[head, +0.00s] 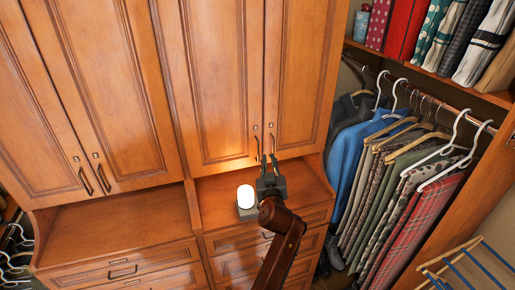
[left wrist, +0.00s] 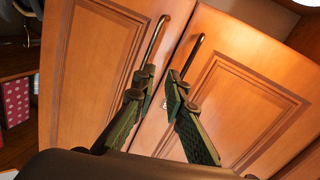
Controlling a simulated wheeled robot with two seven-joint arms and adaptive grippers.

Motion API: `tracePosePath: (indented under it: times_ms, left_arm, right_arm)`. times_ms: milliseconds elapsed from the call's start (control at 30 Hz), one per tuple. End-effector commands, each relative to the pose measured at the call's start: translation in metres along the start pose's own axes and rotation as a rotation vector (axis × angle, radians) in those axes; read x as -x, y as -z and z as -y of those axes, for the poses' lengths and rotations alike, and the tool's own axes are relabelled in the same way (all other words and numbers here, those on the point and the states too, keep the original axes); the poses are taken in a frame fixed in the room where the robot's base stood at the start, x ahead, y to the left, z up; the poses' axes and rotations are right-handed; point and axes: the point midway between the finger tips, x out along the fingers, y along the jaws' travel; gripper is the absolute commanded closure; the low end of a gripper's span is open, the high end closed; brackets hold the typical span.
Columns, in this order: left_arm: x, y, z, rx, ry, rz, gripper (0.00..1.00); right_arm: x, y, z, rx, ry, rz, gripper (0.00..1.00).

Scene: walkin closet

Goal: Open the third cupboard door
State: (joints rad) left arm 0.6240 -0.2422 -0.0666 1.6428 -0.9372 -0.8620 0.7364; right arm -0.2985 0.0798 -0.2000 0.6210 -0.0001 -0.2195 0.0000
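The wooden cupboard shows four tall doors in the head view. The third door (head: 212,75) is the left one of the right-hand pair and looks shut. Its dark handle (head: 257,146) hangs at its lower right corner, beside the fourth door's handle (head: 272,144). My left gripper (head: 269,160) is just below these handles, fingers open and apart. The left wrist view is upside down: the third door's handle (left wrist: 189,53) is the right one, its end by the right finger of my gripper (left wrist: 158,88). Contact cannot be told. My right gripper is not in view.
A white lamp (head: 245,196) stands on the counter (head: 215,210) just left of my gripper. Drawers (head: 240,262) lie below. Hanging clothes (head: 400,160) fill the rail to the right, near a rack with blue bars (head: 470,270). The space in front of the doors looks clear.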

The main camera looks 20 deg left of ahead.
Motion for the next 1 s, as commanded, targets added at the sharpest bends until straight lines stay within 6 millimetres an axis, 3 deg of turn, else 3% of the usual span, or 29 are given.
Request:
tracePosePath:
  times_ms: [100, 200, 633, 1000]
  left_arm:
    - [0.006, 0.019, 0.021, -0.107, 0.078, -0.020, 0.88]
    - [0.003, 0.024, 0.029, -0.143, 0.103, -0.022, 0.88]
    - [-0.058, 0.027, 0.033, -0.145, 0.101, -0.024, 0.88]
    - [-0.069, 0.025, 0.035, -0.141, 0.100, -0.022, 0.88]
  right_arm:
    - [-0.001, -0.004, 0.000, -0.001, 0.000, 0.005, 0.65]
    - [0.001, -0.004, 0.000, -0.001, 0.000, 0.006, 0.65]
    - [0.016, -0.001, -0.001, -0.001, 0.000, 0.004, 0.65]
    - [0.017, 0.000, -0.001, -0.001, -0.001, 0.002, 0.65]
